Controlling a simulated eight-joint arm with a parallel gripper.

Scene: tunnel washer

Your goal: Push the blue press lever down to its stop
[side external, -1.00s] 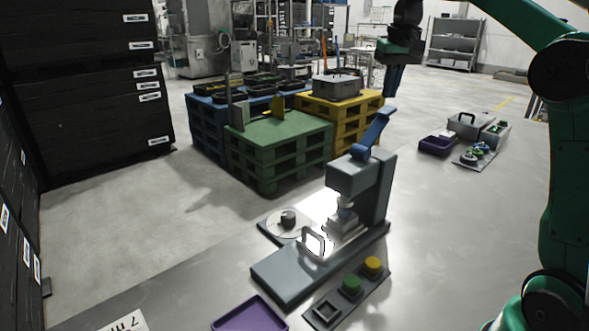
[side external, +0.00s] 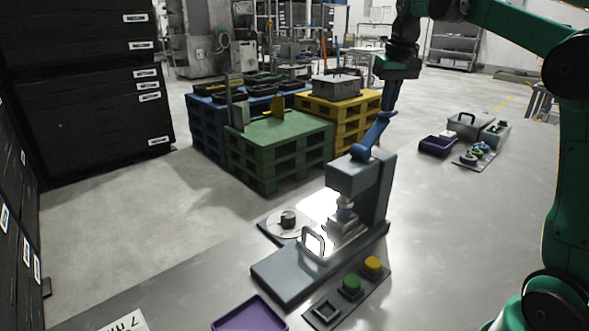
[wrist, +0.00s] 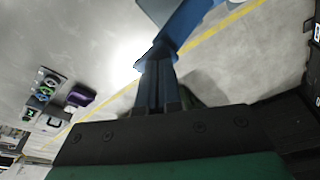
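The blue press lever (side external: 372,137) slants up and to the right from the top of the grey press (side external: 357,178). In the wrist view the blue lever (wrist: 188,28) runs from the top centre down to the fingertips. My gripper (side external: 386,110) points down, with its fingertips at the lever's raised outer end. They look in contact with it, though the exact touch is hard to see. In the wrist view the two dark fingers of my gripper (wrist: 155,62) lie side by side, shut, with no lever visible between them.
A button panel (side external: 350,288) and purple tray (side external: 250,315) are in front. Another purple tray (side external: 437,146) is at the right. Pallets (side external: 280,150) stand beyond the table.

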